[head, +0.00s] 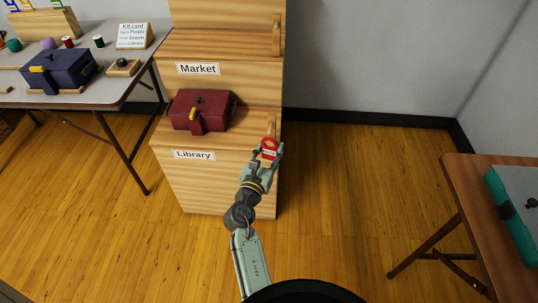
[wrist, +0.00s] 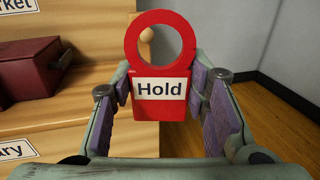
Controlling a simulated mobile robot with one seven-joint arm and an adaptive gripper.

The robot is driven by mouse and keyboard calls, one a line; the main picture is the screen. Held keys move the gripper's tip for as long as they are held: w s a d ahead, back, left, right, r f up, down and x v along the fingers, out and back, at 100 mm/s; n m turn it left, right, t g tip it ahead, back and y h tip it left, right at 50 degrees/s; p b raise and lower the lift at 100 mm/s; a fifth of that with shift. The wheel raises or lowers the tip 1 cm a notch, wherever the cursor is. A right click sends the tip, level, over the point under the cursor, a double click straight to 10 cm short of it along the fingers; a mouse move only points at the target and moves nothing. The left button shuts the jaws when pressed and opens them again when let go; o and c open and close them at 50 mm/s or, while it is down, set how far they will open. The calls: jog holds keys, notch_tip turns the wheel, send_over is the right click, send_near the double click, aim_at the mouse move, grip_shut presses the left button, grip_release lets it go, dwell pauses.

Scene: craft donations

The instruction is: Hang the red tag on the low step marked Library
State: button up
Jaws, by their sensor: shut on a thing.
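My gripper (head: 267,160) is shut on the red tag (head: 269,146) and holds it upright at the right front corner of the low step (head: 160,137), whose label reads Library (head: 194,155). In the wrist view the tag (wrist: 160,110) has a ring at the top and a white label reading Hold. It sits between the purple finger pads of my gripper (wrist: 160,95). A rounded wooden peg end (wrist: 147,35) shows through the ring's left side, behind it. I cannot tell the gap between ring and peg.
A dark red box (head: 205,108) stands on the low step, left of the tag. The step above is labelled Market (head: 198,69), with a wooden peg (head: 277,38) at its right edge. Tables stand left (head: 120,85) and right (head: 470,185). Floor right of the steps is clear.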

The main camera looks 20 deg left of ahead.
aim_at(274, 129)
jog(key=shift+w+a+f+b, duration=0.1)
jog(key=shift+w+a+b, duration=0.25)
jog(key=shift+w, duration=0.75)
jog(key=shift+w+a+f+b, duration=0.1)
jog(key=shift+w+a+b, duration=0.25)
jog(key=shift+w, duration=0.7)
jog(key=shift+w+a+f+b, duration=0.15)
jog(key=shift+w+b, duration=0.25)
jog(key=shift+w, duration=0.7)
jog(key=shift+w+a+f, duration=0.2)
jog(key=shift+w+f, duration=0.05)
jog(key=shift+w, duration=0.35)
jog(key=o, duration=0.9)
jog(key=s, duration=1.2)
jog(key=shift+d, duration=0.1)
